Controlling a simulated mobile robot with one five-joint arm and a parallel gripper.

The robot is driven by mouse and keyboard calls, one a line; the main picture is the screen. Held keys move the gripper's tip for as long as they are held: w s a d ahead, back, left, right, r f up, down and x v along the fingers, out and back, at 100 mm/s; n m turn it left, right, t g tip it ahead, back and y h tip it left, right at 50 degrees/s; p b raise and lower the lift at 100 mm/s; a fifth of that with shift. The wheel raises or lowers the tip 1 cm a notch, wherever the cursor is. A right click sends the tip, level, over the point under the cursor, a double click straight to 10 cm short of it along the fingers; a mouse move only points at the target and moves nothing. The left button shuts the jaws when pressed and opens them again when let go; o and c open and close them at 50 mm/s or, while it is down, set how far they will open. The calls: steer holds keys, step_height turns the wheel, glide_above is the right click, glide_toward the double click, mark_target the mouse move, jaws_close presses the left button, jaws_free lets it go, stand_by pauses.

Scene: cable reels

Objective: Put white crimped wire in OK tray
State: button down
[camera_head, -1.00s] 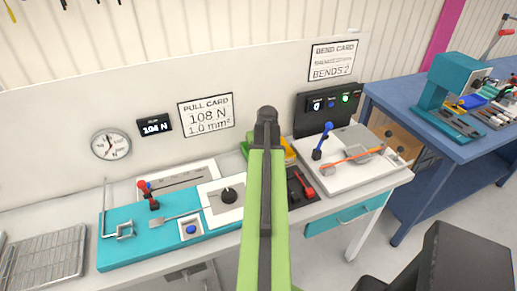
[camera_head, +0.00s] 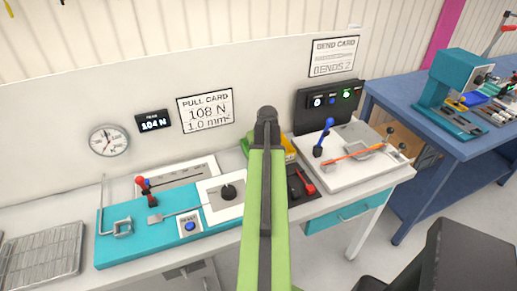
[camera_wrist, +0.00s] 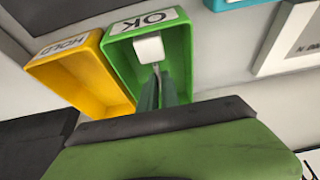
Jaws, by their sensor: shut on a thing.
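In the wrist view the green OK tray (camera_wrist: 186,62) lies straight ahead of my gripper (camera_wrist: 157,84), its label upside down. My gripper's narrow fingers reach over the tray's opening and are shut on the white crimped wire (camera_wrist: 149,47). Only a white block-like piece of it shows at the fingertips, near the labelled wall. I cannot tell whether it touches the tray floor. In the head view a bit of the green tray (camera_head: 245,144) shows left of my arm, which hides my gripper and the wire.
The yellow HOLD tray (camera_wrist: 76,75) stands beside the OK tray. In the head view, a teal pull-test fixture (camera_head: 125,253) lies to the left and a white bending fixture (camera_head: 345,170) with an orange wire to the right. A wire rack (camera_head: 40,255) is at far left.

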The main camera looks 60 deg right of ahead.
steer(key=shift+f+b, duration=0.65)
steer(key=shift+f, duration=0.1)
steer(key=c, duration=1.5)
jaws_free()
steer(key=w+d+p+v, duration=0.1)
steer(key=p+v, duration=1.2)
steer(key=w+d+r+p+v, duration=0.1)
steer(key=w+p+v, duration=0.1)
steer(key=p+v, duration=1.2)
steer(key=shift+r, duration=0.55)
